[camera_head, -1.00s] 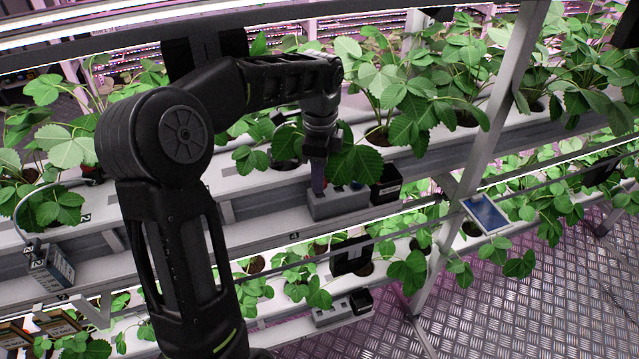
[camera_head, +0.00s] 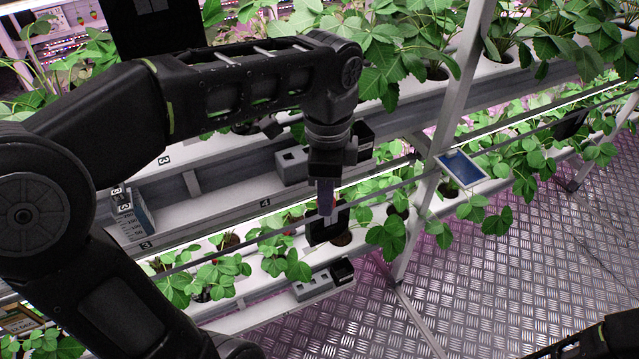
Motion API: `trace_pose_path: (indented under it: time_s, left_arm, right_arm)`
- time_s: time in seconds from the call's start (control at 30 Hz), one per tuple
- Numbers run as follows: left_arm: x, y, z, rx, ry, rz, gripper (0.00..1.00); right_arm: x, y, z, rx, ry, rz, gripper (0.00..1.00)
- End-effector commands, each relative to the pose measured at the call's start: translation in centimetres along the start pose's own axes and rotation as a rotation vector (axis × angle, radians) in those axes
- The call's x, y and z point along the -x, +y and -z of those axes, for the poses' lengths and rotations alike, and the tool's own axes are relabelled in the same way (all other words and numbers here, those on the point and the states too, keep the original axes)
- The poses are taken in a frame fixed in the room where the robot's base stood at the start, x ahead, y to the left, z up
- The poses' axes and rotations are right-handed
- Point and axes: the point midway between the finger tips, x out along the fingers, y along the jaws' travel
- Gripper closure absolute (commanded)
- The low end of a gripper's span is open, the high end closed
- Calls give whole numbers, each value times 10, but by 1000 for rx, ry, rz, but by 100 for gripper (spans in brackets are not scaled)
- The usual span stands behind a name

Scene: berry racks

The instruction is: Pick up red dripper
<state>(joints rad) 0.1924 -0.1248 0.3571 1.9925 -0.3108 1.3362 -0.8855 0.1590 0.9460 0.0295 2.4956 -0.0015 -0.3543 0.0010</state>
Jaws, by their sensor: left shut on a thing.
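My left gripper (camera_head: 327,196) points down in front of the rack, below and to the right of a grey holder block (camera_head: 291,166). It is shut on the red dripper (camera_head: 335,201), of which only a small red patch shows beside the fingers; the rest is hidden. The gripper is apart from the holder and hangs in front of the lower shelf. My right gripper is not in view; only a dark part of my own body shows in the bottom right corner.
A black box (camera_head: 365,136) stands beside the holder on the upper shelf. A black panel (camera_head: 327,224) stands on the lower shelf behind the gripper. A slanted post (camera_head: 440,150) carries a blue screen (camera_head: 463,169). The metal floor (camera_head: 500,285) at right is clear.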

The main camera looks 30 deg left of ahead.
Motion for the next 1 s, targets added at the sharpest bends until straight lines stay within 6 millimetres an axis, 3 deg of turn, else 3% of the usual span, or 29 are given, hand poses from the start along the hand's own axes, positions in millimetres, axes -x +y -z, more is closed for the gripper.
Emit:
trace_pose_path:
  time_s: [0.77,1.0]
  left_arm:
    - [0,0,0,0,1,0,100]
    - [0,-3,1,106,1,0,100]
  right_arm:
    - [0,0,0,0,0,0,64]
    - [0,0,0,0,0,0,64]
